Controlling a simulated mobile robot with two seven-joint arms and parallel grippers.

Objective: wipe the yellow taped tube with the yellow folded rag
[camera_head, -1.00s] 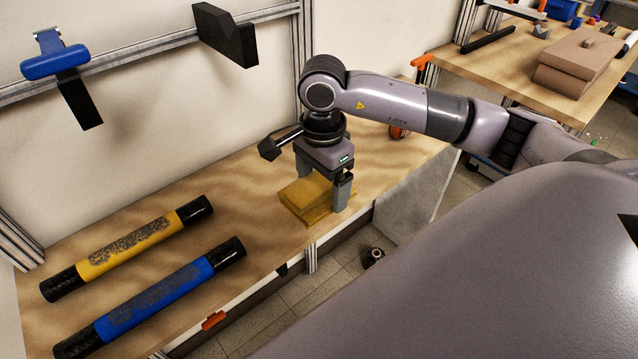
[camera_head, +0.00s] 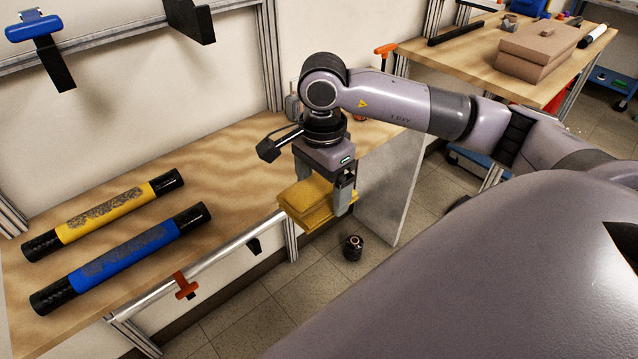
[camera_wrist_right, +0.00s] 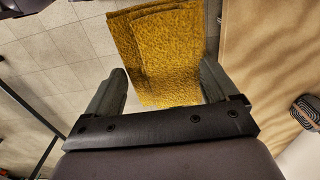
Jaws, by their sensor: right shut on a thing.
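The yellow taped tube (camera_head: 105,213) lies on the wooden bench at the left, with black ends and a grey, speckled smear along its yellow middle. My right gripper (camera_head: 325,196) is shut on the yellow folded rag (camera_head: 308,204) and holds it at the bench's front edge, partly out over the floor. In the right wrist view the rag (camera_wrist_right: 160,50) sits between the two fingers (camera_wrist_right: 163,92), with floor tiles beside it. The gripper is well to the right of the yellow tube, apart from it. My left gripper is not in view.
A blue taped tube (camera_head: 125,255), also smeared, lies in front of the yellow one. The wooden bench (camera_head: 225,165) is clear between the tubes and the gripper. An orange-handled clamp (camera_head: 186,287) hangs at the front edge. A dark spool (camera_head: 352,247) stands on the floor.

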